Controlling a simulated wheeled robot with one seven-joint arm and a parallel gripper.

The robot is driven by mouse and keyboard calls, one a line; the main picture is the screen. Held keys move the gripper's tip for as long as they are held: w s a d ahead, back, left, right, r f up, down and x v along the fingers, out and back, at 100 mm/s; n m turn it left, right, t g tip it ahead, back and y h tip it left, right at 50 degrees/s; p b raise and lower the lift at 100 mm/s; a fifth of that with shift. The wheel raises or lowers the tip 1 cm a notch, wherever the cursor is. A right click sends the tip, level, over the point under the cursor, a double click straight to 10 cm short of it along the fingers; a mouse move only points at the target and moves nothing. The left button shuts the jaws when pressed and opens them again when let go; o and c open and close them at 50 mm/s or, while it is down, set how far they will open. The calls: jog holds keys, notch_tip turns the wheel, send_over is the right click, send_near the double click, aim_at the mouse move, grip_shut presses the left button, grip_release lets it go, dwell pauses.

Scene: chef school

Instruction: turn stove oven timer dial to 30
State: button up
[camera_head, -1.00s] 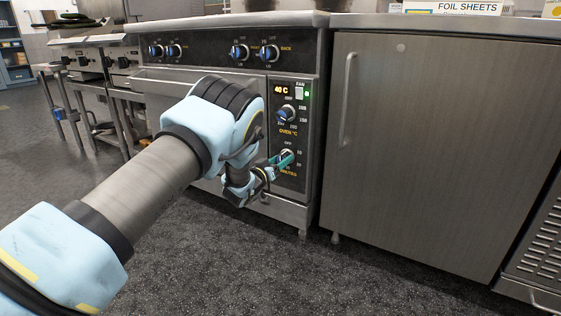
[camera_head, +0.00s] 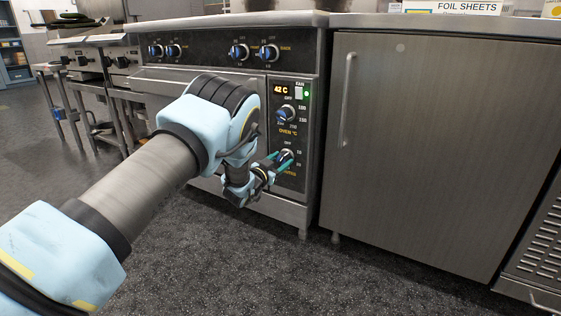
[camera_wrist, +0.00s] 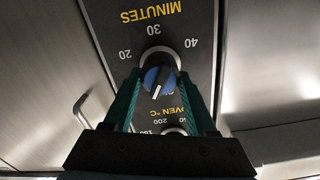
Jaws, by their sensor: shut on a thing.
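The timer dial (camera_head: 286,156) is the lower knob on the oven's control panel, under the oven temperature dial (camera_head: 285,114). In the wrist view, which is upside down, the timer dial (camera_wrist: 158,79) is blue and grey with a slanted white line. The marks 20, 30 and 40 and the word MINUTES stand around it. I cannot tell which end of the line is the pointer. My gripper (camera_head: 278,164) is at the dial. In the wrist view its green fingers (camera_wrist: 160,88) lie on both sides of the dial, shut on it.
The oven temperature dial is partly hidden by the gripper in the wrist view. The display reads 42 C with a lit green light (camera_head: 307,94). Several stove knobs (camera_head: 238,52) sit above left. A steel cabinet (camera_head: 430,150) stands right; the floor in front is clear.

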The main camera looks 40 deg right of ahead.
jog(key=m, duration=0.3)
jog(key=shift+s+f+m, duration=0.1)
jog(key=shift+m, duration=0.3)
jog(key=m+b, duration=0.1)
jog(key=m, duration=0.2)
jog(key=shift+m, duration=0.3)
jog(key=m, duration=0.3)
jog(key=shift+s+f+m+b, duration=0.1)
jog(key=shift+f+m+b, duration=0.05)
jog(key=shift+m+b, duration=0.15)
jog(key=m+b, duration=0.1)
jog(key=m, duration=0.3)
jog(key=shift+f+m, duration=0.1)
jog(key=shift+m, duration=0.2)
jog(key=m+b, duration=0.1)
jog(key=m, duration=0.2)
jog(key=shift+f+m, duration=0.1)
jog(key=shift+m, duration=0.2)
jog(key=m+b, duration=0.1)
jog(key=m, duration=0.2)
jog(key=shift+m, duration=0.3)
jog(key=m+b, duration=0.1)
jog(key=m, duration=0.1)
jog(key=shift+f+m, duration=0.1)
jog(key=shift+m, duration=0.2)
jog(key=shift+m+b, duration=0.6)
jog(key=shift+m, duration=1.4)
